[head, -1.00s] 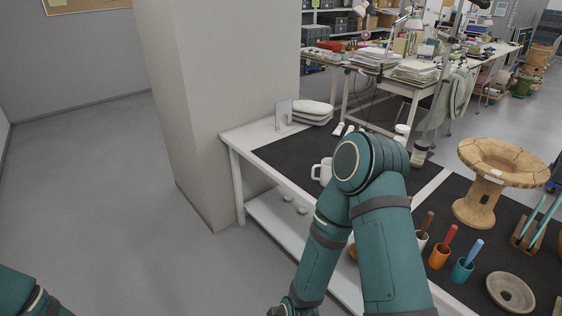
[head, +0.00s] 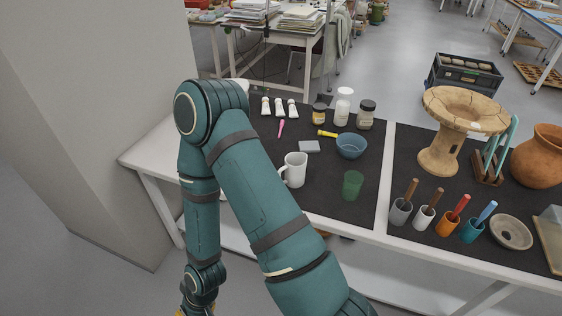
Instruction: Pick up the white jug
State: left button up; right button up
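The white jug (head: 296,168) stands upright on the black mat (head: 330,212) on the left part of the white table. Its handle faces left in the picture. One of my teal arms rises from the bottom edge, bends at an elbow left of the jug and hangs down in front of the table's left end. The arm's far end runs off the bottom edge, so no gripper shows clearly. Nothing holds the jug.
A green cup (head: 352,185), a blue bowl (head: 351,147), a grey block (head: 309,147) and a white bottle (head: 343,106) between jars stand near the jug. To the right are several tool cups, a wooden stand (head: 447,150) and an orange pot (head: 541,157). A pillar is at left.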

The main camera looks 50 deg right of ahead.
aim_at(294, 177)
jog(key=i+z, duration=0.25)
jog(key=z, duration=0.25)
jog(key=i+j+z, duration=0.2)
jog(key=z, duration=0.25)
jog(key=i+j+z, duration=0.2)
jog(key=z, duration=0.3)
jog(key=i+j+z, duration=0.2)
jog(key=z, duration=0.25)
jog(key=j+z, duration=0.5)
jog(key=i+j+z, duration=0.1)
jog(key=j+z, duration=0.25)
jog(key=z, duration=0.15)
jog(key=j+z, duration=0.45)
jog(key=l, duration=0.1)
